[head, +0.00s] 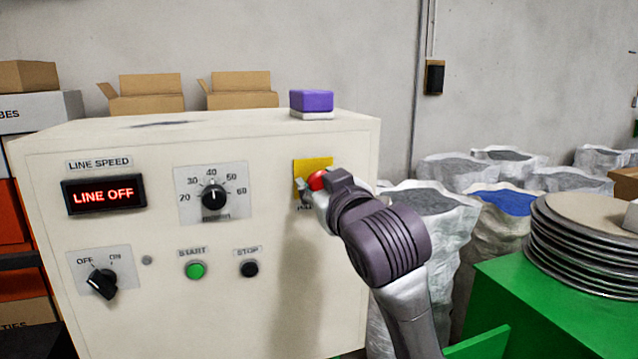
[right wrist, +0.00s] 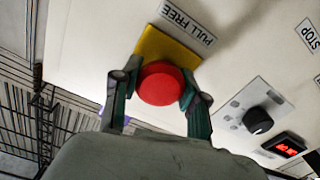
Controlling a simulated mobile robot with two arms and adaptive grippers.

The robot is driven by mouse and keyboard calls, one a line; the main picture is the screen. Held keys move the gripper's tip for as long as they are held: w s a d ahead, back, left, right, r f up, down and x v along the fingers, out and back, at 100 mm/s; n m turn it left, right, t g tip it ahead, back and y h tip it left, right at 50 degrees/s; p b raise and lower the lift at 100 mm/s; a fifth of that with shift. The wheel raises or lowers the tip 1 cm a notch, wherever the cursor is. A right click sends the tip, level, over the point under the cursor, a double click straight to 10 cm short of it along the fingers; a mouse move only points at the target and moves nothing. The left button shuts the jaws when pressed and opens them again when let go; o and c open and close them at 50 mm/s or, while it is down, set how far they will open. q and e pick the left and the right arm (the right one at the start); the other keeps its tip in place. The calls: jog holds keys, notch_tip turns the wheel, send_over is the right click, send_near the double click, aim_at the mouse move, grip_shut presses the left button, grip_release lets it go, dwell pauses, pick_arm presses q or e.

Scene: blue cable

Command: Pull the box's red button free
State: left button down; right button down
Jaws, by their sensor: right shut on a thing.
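The red button (head: 317,180) sits in front of a yellow plate (head: 312,164) on the right part of the cream control box (head: 130,245). My right gripper (head: 318,187) is at the button, its arm coming in from the lower right. In the right wrist view the red button (right wrist: 161,83) lies between the two fingers of my right gripper (right wrist: 160,92), which are shut on it. A "PULL FREE" label (right wrist: 188,22) is beside the yellow plate (right wrist: 158,44). Whether the button is pressed in or out is hard to tell. My left gripper is not in view.
The box also carries a "LINE OFF" display (head: 104,194), a speed dial (head: 213,197), a green start button (head: 195,270) and a black stop button (head: 249,268). A purple and white block (head: 311,103) lies on top. Sacks (head: 430,205) and stacked discs (head: 580,235) stand at right.

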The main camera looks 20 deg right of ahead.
jog(key=shift+s, duration=0.45)
jog(key=c, duration=0.9)
grip_release()
jog(key=shift+w+f, duration=0.1)
jog(key=o, duration=0.3)
jog(key=shift+s, duration=0.25)
jog(key=s, duration=0.7)
jog(key=shift+s+d, duration=0.1)
jog(key=shift+s, duration=0.25)
